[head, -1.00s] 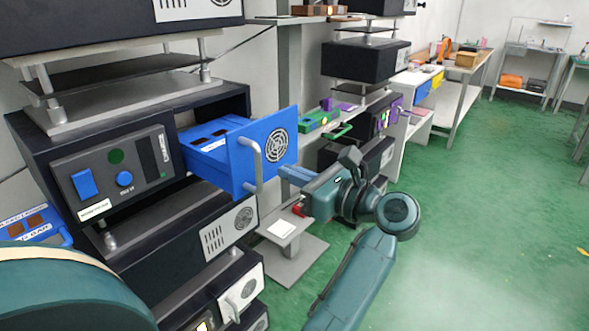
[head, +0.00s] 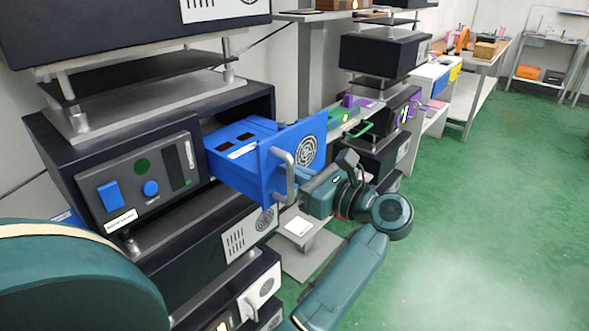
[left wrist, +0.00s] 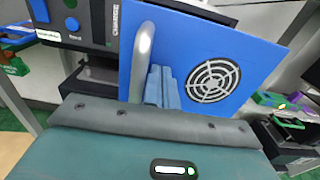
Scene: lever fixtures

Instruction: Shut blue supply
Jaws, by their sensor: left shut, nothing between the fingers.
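The blue supply (head: 262,160) is a blue drawer-like unit with a round fan grille and a pale curved handle (head: 284,174). It sticks out of a black housing (head: 95,140), pulled open. My left gripper (head: 301,180) is in front of the blue face, close to the handle, its fingers partly hidden in the head view. In the left wrist view, the shut fingers (left wrist: 161,88) point at the blue front panel (left wrist: 205,60), just right of the handle (left wrist: 143,60). They hold nothing; I cannot tell whether they touch the panel. My right gripper is not in view.
A control panel (head: 140,182) with a blue switch and knob is left of the supply. Another black unit with a white vented front (head: 248,232) lies below. Green and purple units (head: 352,115) stand behind on the right. The green floor (head: 470,200) is clear at right.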

